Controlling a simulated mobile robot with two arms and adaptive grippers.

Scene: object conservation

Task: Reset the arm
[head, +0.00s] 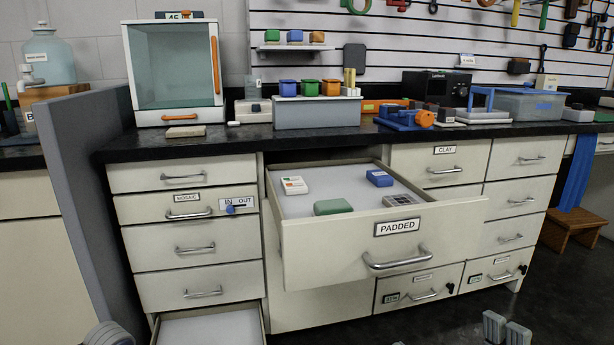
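My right gripper (507,330) shows at the bottom right edge, low over the dark floor. Its two grey fingertips stand a little apart with nothing seen between them.
The PADDED drawer juts out and holds a green block (332,207), a blue block (379,178), a white box (294,185) and a grey item (399,200). A lower left drawer (208,315) is also open. A grey partition (70,180) stands left. The black counter (235,140) carries several items.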

